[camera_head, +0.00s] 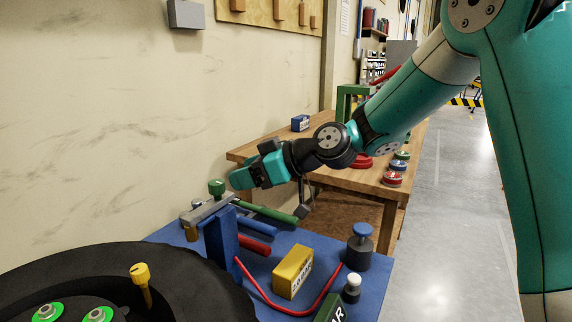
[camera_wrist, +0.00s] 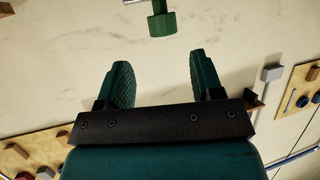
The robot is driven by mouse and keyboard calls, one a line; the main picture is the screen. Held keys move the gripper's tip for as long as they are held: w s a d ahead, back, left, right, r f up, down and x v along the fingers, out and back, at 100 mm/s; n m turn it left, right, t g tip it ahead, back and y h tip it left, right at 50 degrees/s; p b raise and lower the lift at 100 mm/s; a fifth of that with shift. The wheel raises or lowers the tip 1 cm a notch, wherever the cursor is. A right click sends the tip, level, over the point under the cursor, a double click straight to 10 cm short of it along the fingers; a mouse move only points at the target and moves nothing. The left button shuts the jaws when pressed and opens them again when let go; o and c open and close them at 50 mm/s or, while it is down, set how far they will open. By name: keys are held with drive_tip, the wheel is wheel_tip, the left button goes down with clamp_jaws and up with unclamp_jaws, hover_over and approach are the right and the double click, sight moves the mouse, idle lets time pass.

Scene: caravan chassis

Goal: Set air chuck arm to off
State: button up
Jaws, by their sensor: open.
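A grey metal arm (camera_head: 209,210) with a green knob (camera_head: 216,187) lies across the top of a blue upright post (camera_head: 222,238); it looks like the air chuck arm, though no label on it is legible. My gripper (camera_head: 241,178) is just right of the green knob and about level with it. In the wrist view, the green knob (camera_wrist: 162,24) hangs at the top, beyond the fingertips and between their lines. My two teal fingers (camera_wrist: 160,68) are apart with nothing between them. I cannot tell whether the arm sits at on or off.
A black tyre (camera_head: 190,270) fills the lower left, with a yellow-capped stem (camera_head: 141,275). On the blue surface (camera_head: 372,283) are a yellow box (camera_head: 293,271), a red hose (camera_head: 262,292) and a blue-topped canister (camera_head: 358,248). Green, blue and red handles (camera_head: 258,246) project beside the post.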

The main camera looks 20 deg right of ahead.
drive_tip(key=v, duration=1)
drive_tip(key=shift+b, duration=0.45)
drive_tip(key=shift+w, duration=0.1)
drive_tip(key=s+a+r+g+h+p, duration=0.2)
drive_tip(key=s+a+g+p, duration=0.4)
drive_tip(key=s, duration=0.5)
drive_tip(key=s+f+m+g+h+p, duration=0.1)
drive_tip(key=s+m+g+h+p, duration=0.1)
drive_tip(key=s, duration=1.1)
drive_tip(key=m+h+p, duration=0.1)
drive_tip(key=h, duration=0.1)
drive_tip(key=shift+s+m+h, duration=0.3)
drive_tip(key=shift+s, duration=0.1)
drive_tip(key=shift+f, duration=0.1)
drive_tip(key=shift+c, duration=0.3)
